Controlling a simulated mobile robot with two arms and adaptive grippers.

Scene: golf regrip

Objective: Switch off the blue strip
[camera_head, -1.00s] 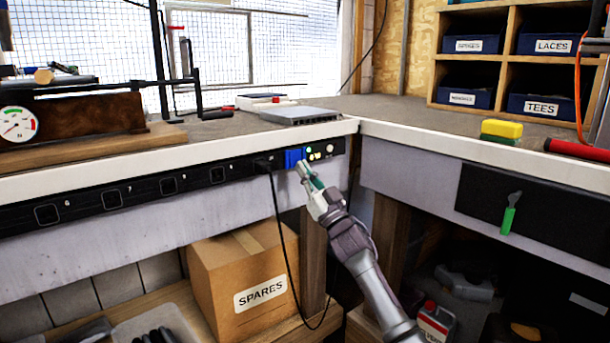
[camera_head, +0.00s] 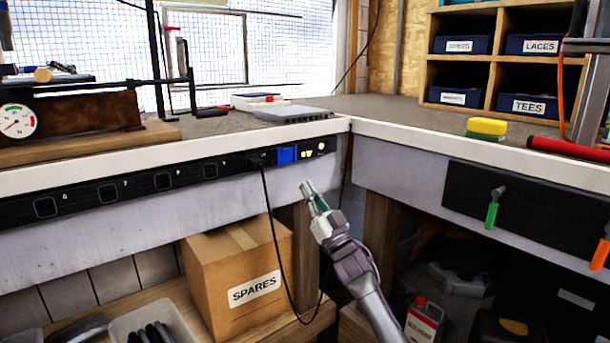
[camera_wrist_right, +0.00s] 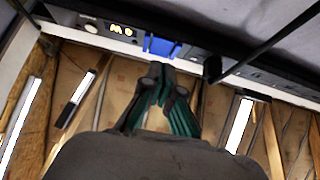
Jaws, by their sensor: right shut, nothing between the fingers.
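The black power strip (camera_head: 130,186) runs along the bench's front edge, with a row of sockets. A blue block (camera_head: 287,154) sits near its right end, and beside it are small yellowish lit marks (camera_head: 306,153) and a round pale knob (camera_head: 321,147). In the right wrist view the blue block (camera_wrist_right: 161,46) and lit marks (camera_wrist_right: 122,29) also show. My right gripper (camera_head: 309,188) is shut and empty, below and apart from the strip. It also shows in the right wrist view (camera_wrist_right: 160,78), its tips just under the blue block. My left gripper is not in view.
A black plug (camera_head: 257,160) sits in the strip, its cable hanging down past the SPARES box (camera_head: 235,270). The bench top (camera_head: 220,128) overhangs the strip. A green-handled tool (camera_head: 493,208) hangs on the dark panel at the right.

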